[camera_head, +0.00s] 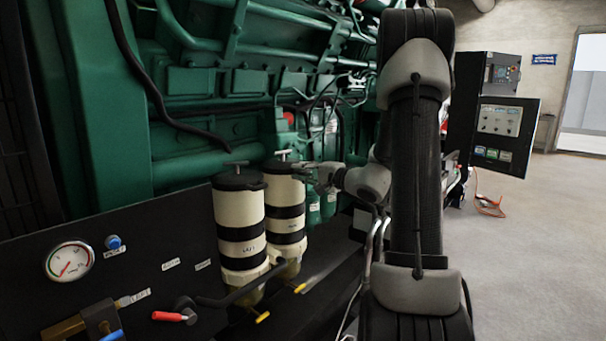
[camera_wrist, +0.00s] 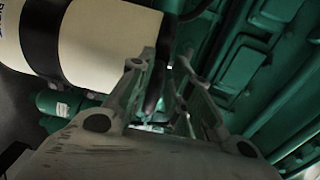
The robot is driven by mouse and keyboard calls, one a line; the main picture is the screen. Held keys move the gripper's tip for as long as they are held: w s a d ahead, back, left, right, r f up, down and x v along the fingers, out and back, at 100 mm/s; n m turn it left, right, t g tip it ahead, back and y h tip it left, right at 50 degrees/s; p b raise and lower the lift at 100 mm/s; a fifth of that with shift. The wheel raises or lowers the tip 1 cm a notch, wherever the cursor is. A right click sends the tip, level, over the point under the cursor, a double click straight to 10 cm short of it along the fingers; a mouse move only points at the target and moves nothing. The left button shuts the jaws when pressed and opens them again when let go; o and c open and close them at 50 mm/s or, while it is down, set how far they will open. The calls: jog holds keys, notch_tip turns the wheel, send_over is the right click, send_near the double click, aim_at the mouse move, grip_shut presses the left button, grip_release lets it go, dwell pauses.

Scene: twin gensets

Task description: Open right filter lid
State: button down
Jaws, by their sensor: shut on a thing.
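The right filter (camera_head: 285,212) is a cream canister with black bands, a black lid (camera_head: 275,167) and a metal T-handle (camera_head: 283,153) on top. The lid looks seated on the canister. My gripper (camera_head: 308,170) comes in from the right at lid height, with its fingertips at the lid's right edge. In the wrist view, my gripper (camera_wrist: 160,75) has its fingers around a dark part beside the cream filter body (camera_wrist: 105,42). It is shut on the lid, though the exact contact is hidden. The left filter (camera_head: 239,220) stands beside, lid on.
The green engine (camera_head: 200,100) with pipes and cables rises close behind the filters. A black panel with a gauge (camera_head: 69,261) and a red-handled valve (camera_head: 172,316) is at the left. Yellow-handled levers (camera_head: 300,288) sit below the filters. Open floor (camera_head: 540,240) lies to the right.

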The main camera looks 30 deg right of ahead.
jog(key=shift+g, duration=0.3)
